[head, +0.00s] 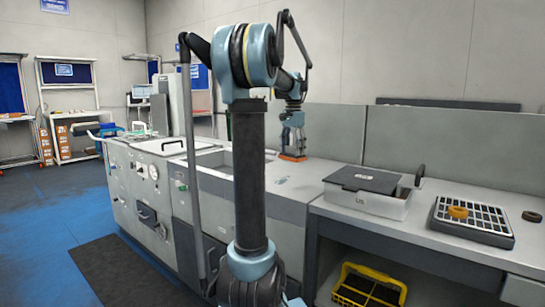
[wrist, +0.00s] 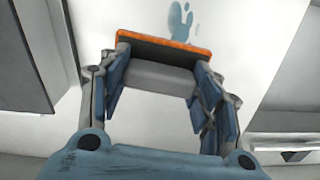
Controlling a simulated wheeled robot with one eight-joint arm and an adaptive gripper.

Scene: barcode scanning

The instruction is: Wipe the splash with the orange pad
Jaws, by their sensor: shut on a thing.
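The orange pad (head: 292,157) is held at the end of my gripper (head: 293,140), low over the white counter. In the wrist view the pad (wrist: 165,45) spans the fingertips, with a dark backing and a grey block between the fingers of my gripper (wrist: 160,75). The gripper is shut on it. The splash (wrist: 182,22) is a blue-grey blot with small drops on the white surface, just beyond the pad's edge. In the head view the splash (head: 283,181) is a faint mark in front of the pad. I cannot tell whether the pad touches the counter.
A sink-like basin (head: 222,160) lies left of the pad. A grey box with a dark lid (head: 365,181) stands to the right. A yellow crate (head: 369,286) sits below. A low wall (head: 335,133) stands behind.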

